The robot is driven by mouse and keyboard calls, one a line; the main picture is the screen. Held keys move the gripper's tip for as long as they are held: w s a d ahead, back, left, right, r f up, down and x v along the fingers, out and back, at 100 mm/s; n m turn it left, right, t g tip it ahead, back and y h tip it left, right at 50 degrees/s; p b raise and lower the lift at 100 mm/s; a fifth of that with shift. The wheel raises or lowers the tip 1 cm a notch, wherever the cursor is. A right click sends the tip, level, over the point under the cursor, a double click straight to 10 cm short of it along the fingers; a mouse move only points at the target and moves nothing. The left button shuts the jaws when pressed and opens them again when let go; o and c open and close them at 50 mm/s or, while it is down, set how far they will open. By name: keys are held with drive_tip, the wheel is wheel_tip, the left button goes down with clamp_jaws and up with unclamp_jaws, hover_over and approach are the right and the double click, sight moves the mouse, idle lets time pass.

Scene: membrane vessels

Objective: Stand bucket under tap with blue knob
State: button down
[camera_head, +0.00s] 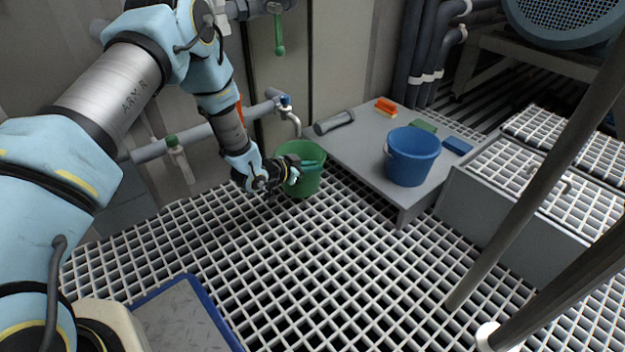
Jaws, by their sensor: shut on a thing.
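A green bucket (305,185) is upright at the left end of the low grey bench. My gripper (293,172) is shut on the green bucket at its near left side, and hides part of its wall. The tap with the blue knob (286,100) is on the wall pipe just behind, and its bent spout (296,126) points down above the bucket's back rim. I cannot tell whether the bucket's base touches the grating. A blue bucket (413,160) with a handle stands on the bench.
The low grey bench (352,148) also holds a grey cylinder (334,122), an orange sponge (386,105), a green pad and a blue block. A green-handled tap (173,141) is further left. White floor grating (330,270) is clear in front. Slanted grey poles (520,215) stand at right.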

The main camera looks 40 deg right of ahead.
sight(314, 175)
drive_tip(key=shift+f+b, duration=0.55)
drive_tip(key=shift+f, duration=1.05)
drive_tip(key=c, duration=0.9)
unclamp_jaws()
drive_tip(key=shift+f, duration=0.1)
drive_tip(key=shift+c, duration=0.2)
drive_tip(key=shift+a+r, duration=0.15)
drive_tip(key=shift+r, duration=0.05)
drive_tip(key=p+v, duration=0.5)
drive_tip(key=v, duration=0.6)
drive_tip(key=shift+a, duration=0.35)
drive_tip(key=shift+r, duration=0.1)
